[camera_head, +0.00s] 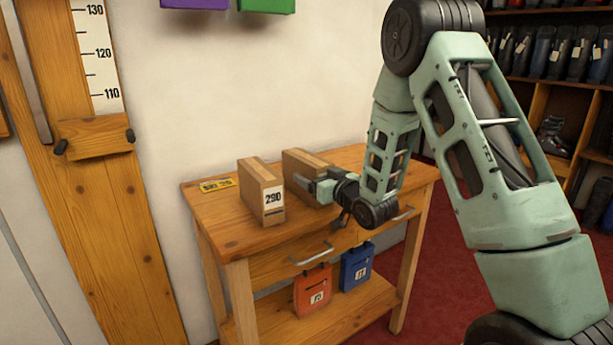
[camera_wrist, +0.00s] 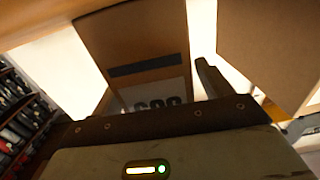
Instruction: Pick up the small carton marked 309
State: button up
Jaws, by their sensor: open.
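A brown carton (camera_head: 308,163) stands on the wooden bench, its front mostly hidden by my gripper (camera_head: 318,188) in the head view. In the wrist view this carton (camera_wrist: 138,42) stands straight ahead of my gripper. Its white label is upside down there and partly covered by the gripper body; the digits look like 309 but are cut off. My gripper is open at the carton's front, with one dark finger just right of it in the wrist view. I cannot tell whether the fingers touch it.
A similar carton marked 290 (camera_head: 262,192) stands close by on the left; a carton (camera_wrist: 268,45) fills the wrist view's right side. A yellow tag (camera_head: 216,185) lies on the bench (camera_head: 235,222). Red (camera_head: 312,291) and blue (camera_head: 356,267) items are below. The wall is close behind.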

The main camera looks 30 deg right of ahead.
jog(key=shift+w, duration=0.7)
jog(key=c, duration=1.2)
jog(key=shift+r, duration=0.1)
